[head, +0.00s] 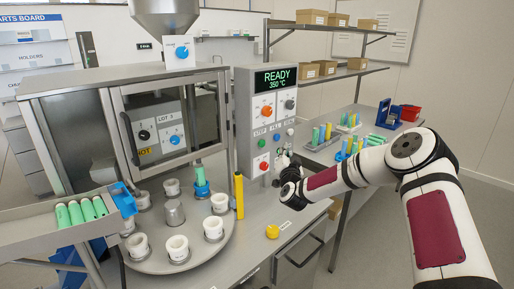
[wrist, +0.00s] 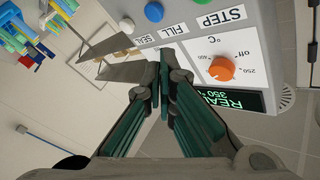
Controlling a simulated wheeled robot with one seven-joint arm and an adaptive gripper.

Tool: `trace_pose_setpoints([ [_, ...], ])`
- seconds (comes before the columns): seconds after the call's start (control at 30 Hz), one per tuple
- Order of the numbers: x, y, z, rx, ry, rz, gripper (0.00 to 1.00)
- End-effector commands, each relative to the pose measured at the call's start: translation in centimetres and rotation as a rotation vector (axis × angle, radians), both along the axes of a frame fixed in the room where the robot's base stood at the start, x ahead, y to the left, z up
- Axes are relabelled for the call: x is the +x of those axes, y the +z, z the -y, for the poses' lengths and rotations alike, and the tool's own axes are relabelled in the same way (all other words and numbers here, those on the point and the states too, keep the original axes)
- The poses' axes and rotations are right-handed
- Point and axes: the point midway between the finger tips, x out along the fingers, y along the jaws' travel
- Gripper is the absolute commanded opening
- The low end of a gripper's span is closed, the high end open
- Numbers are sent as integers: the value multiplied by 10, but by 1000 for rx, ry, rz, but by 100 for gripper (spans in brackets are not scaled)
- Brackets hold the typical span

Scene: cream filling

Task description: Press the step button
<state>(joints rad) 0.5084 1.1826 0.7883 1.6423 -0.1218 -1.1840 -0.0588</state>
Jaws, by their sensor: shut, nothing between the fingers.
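The green step button (head: 262,143) is on the front of the grey control panel (head: 246,120), under the STEP label. In the wrist view the picture is turned over, and the step button (wrist: 203,3) is cut by the top edge beside the STEP label (wrist: 220,17). My gripper (head: 281,163) is in front of the lower panel, below the row of buttons. In the wrist view its fingers (wrist: 167,58) are shut and empty. I cannot tell whether the tips touch the panel.
The panel also carries an orange knob (wrist: 221,68), a display (head: 275,78) reading READY 350 °C and a red button (head: 264,166).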

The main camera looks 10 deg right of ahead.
Motion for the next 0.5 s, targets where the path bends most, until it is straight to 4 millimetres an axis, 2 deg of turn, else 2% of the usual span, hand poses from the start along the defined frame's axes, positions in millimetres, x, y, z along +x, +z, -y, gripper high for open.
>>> trace_pose_setpoints([
  [0.17, -1, -9, 15, 33, -50, 25, 0],
  [0.5, -1, -10, 16, 35, -55, 28, 0],
])
